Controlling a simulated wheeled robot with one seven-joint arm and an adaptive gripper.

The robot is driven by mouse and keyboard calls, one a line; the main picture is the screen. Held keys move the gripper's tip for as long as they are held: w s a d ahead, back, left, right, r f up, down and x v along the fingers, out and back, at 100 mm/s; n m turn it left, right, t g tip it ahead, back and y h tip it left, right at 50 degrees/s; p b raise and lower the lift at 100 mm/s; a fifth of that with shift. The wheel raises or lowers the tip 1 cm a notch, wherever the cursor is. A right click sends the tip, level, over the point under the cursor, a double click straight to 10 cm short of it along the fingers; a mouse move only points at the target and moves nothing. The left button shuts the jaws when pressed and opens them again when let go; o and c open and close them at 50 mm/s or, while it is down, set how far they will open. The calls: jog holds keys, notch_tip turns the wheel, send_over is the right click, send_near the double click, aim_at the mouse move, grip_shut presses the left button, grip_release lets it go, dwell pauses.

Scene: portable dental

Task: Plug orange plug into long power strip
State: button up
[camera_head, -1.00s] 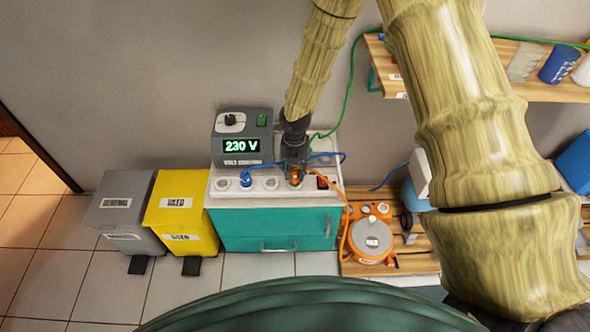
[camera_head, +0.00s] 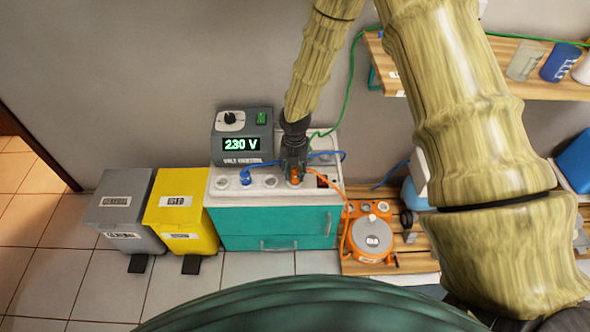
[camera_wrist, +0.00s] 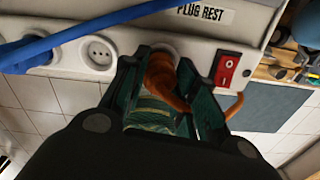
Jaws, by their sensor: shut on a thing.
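The long white power strip (camera_head: 258,184) runs along the front of the cabinet top, with a row of round sockets and a red switch (camera_wrist: 227,68) at its right end. My gripper (camera_head: 294,172) is shut on the orange plug (camera_head: 295,180) at the strip's rightmost socket, beside the switch. In the wrist view the orange plug (camera_wrist: 160,82) sits between my two fingers, in front of a pale socket rim (camera_wrist: 165,48). The fingers hide the contact, so I cannot tell how deep the plug sits. A free socket (camera_wrist: 97,52) shows to its left.
A blue plug (camera_head: 246,179) sits in a socket further left, and its blue cable (camera_wrist: 80,30) crosses above the strip. A grey 230 V unit (camera_head: 241,137) stands behind. An orange cable (camera_head: 345,220) leads to an orange device (camera_head: 372,240). Grey and yellow bins (camera_head: 182,213) stand left.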

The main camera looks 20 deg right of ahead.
aim_at(295, 170)
jog(key=shift+f, duration=0.4)
jog(key=o, duration=1.1)
notch_tip(295, 170, up, 12)
dwell(0.3)
jog(key=shift+s, duration=0.1)
